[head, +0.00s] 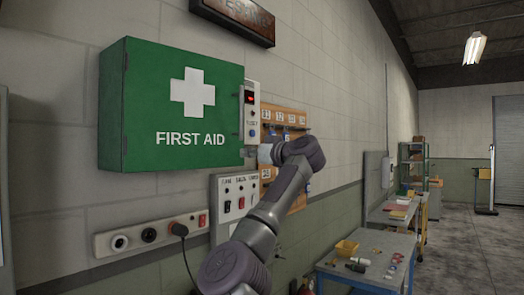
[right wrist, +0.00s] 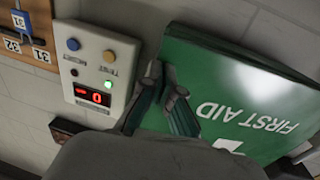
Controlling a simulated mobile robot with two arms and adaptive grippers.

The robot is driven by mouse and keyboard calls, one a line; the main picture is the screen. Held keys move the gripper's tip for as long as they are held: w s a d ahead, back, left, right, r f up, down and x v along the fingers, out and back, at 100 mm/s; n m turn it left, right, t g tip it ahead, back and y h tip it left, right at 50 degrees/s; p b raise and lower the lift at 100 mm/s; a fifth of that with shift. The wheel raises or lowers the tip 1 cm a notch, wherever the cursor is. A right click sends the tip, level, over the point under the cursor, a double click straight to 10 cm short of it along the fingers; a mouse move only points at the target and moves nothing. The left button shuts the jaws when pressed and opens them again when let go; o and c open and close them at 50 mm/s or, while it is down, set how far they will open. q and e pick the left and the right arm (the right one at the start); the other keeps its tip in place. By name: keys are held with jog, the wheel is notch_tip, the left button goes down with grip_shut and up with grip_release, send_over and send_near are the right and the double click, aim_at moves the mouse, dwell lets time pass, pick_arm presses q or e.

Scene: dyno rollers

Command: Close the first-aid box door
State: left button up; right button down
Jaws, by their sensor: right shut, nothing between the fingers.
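The green first-aid box (head: 112,110) hangs on the wall at the left of the head view. Its door (head: 205,120) bears a white cross and FIRST AID lettering. The door looks flush with the box, and I see no clear gap there. The door (right wrist: 235,85) shows upside down in the right wrist view. My right gripper (head: 264,153) is at the box's lower right edge, partly hidden by its own wrist. In the right wrist view its fingers (right wrist: 164,74) are together and empty, in front of the door's edge; contact cannot be told. My left gripper is not in view.
A white control unit with a red display (head: 250,108) is right beside the box. A key board (head: 297,117) hangs beyond it. Below are a switch panel (head: 234,194) and a socket strip (head: 150,236). A workbench (head: 375,275) stands at the lower right.

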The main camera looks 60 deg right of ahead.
aim_at(236, 151)
jog(key=shift+y, duration=0.3)
jog(key=p+x, duration=0.1)
jog(key=x, duration=0.4)
jog(key=shift+w+r+p, duration=0.1)
jog(key=shift+r+p, duration=0.05)
jog(key=shift+p, duration=0.2)
jog(key=shift+r, duration=0.1)
